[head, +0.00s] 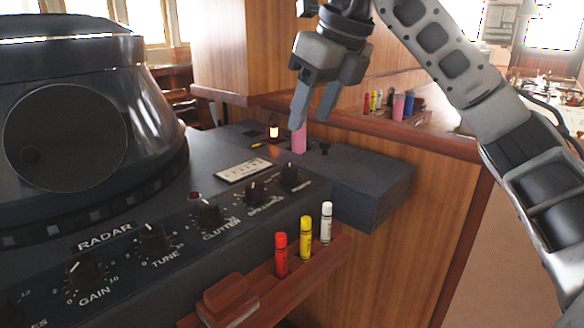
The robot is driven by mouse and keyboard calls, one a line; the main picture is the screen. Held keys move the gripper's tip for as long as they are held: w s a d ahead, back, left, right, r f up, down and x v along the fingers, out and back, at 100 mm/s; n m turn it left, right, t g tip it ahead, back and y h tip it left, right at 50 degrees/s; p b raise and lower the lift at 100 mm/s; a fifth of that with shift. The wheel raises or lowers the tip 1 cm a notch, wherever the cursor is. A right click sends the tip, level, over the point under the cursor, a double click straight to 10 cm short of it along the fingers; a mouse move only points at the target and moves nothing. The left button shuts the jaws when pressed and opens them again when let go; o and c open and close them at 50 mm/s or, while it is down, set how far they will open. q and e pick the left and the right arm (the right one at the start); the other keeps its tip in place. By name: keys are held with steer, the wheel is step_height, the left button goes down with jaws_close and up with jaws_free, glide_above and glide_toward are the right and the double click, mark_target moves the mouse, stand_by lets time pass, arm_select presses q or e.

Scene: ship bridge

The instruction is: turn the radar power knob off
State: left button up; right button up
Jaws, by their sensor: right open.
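The radar console (130,215) fills the left side, with a row of dark knobs along its sloped front panel. I can read the gain knob (84,272), the tune knob (154,238) and the clutter knob (209,213). Two more knobs follow: one with an unclear label (254,191) and the far right knob (289,174), whose label is too small to read. I cannot tell which knob is the power one. My right gripper (314,112) is open, pointing down above the far end of the console, apart from the knobs. My left gripper is not in view.
A pink cylinder (299,140) stands just below my right gripper; contact is unclear. A small lit lamp (274,130) stands behind it. Red (281,255), yellow (305,238) and white (326,222) tubes stand on a wooden ledge in front. A dark box (365,182) adjoins the console.

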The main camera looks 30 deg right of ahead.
mark_target(290, 167)
steer(key=x, duration=1)
steer(key=shift+w+a+f, duration=0.1)
steer(key=shift+w+f, duration=0.05)
steer(key=shift+f, duration=0.1)
steer(key=c, duration=1)
